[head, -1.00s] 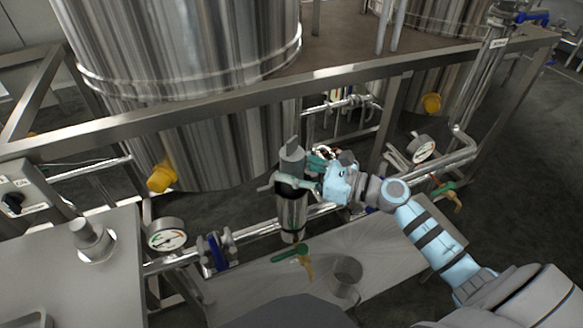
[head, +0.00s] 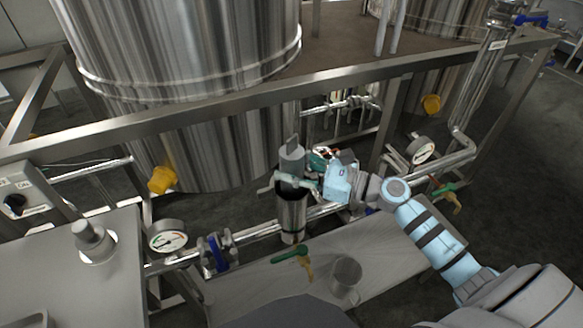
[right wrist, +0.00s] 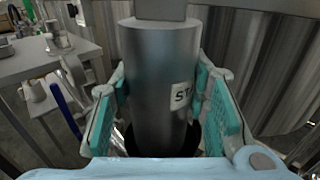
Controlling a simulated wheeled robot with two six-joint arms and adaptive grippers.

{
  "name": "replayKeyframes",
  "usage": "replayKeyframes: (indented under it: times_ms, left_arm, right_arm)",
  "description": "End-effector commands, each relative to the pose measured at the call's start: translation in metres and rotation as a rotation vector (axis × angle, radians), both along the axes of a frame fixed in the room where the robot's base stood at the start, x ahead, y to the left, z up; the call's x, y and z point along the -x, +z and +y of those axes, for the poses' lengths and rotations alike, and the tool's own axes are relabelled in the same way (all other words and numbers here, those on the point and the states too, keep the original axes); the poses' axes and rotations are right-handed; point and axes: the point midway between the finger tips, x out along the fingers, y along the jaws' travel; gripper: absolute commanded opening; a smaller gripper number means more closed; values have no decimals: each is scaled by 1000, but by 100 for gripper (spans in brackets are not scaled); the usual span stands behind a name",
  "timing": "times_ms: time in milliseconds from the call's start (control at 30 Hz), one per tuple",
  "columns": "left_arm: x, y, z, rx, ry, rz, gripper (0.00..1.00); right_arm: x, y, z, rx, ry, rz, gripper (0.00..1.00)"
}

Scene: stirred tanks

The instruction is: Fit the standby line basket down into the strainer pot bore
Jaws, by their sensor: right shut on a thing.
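The standby line basket (head: 292,158) is a grey metal cylinder with a flat tab on top. It stands upright between the fingers of my right gripper (head: 297,183). In the right wrist view the basket (right wrist: 158,80) carries a white label reading "STA", partly cut off. Teal pads of the right gripper (right wrist: 165,105) lie on both its sides. The strainer pot (head: 291,218) is a shiny steel cylinder directly below, with a dark open mouth. The basket's lower end is at the dark bore (right wrist: 190,140); how deep it sits is hidden. My left gripper is not in view.
A pipe with a pressure gauge (head: 167,238) and a blue-handled valve (head: 217,252) runs beside the pot. A green-handled valve (head: 290,255) and a steel cup (head: 346,274) are in front. A frame rail (head: 330,78) and large tank (head: 190,50) stand behind.

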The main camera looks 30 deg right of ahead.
Motion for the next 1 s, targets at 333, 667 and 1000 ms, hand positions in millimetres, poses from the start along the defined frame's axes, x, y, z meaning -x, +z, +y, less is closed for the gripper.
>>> replayKeyframes:
  times_ms: [333,667,1000]
  left_arm:
    - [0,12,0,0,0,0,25]
    - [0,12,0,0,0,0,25]
    - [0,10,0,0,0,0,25]
  right_arm:
    - [0,16,0,0,0,-1,8]
    - [0,15,0,0,0,-1,8]
    - [0,15,0,0,0,-1,8]
